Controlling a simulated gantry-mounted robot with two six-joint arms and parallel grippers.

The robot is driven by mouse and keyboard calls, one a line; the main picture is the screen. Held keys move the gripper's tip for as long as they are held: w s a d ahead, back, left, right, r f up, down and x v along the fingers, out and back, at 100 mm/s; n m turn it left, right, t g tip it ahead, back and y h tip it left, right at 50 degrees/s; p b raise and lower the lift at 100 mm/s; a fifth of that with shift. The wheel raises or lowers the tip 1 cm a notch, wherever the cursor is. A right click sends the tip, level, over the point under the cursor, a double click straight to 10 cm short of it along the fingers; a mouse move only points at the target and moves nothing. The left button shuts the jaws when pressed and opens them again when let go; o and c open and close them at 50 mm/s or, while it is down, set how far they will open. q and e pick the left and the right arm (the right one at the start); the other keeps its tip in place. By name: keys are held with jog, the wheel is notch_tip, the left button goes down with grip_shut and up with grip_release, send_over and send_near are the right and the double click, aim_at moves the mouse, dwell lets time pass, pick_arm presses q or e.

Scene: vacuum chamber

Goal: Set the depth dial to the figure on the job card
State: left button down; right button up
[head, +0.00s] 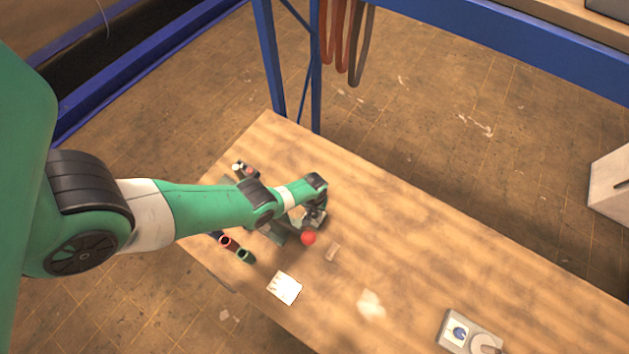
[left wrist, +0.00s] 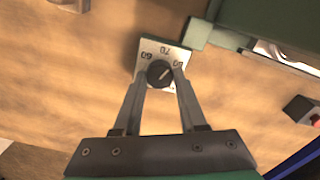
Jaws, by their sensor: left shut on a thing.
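The depth dial is a black knob (left wrist: 159,74) on a pale plate marked with figures that look like 60, 70 and 80, seen upside down in the left wrist view. The white line on the knob slants to the upper right, seemingly between 70 and 80. My left gripper (left wrist: 161,76) is shut on the knob, one finger on each side. In the head view my left gripper (head: 313,217) is low over the table, and the arm hides most of the dial. A white card (head: 285,288) lies near the table's front edge; its writing is too small to read.
A green machine body (left wrist: 265,22) stands beside the dial plate. A red ball-shaped knob (head: 308,238) and a small wooden block (head: 333,252) are near the gripper. A grey device (head: 468,333) sits at the lower right. The table's right half is mostly clear.

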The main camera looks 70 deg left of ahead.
pick_arm(q)
jog(key=n, duration=0.4)
jog(key=shift+n, duration=0.3)
dwell(0.3)
jog(key=shift+c, duration=2.3)
grip_release()
jog(key=shift+r, duration=0.1)
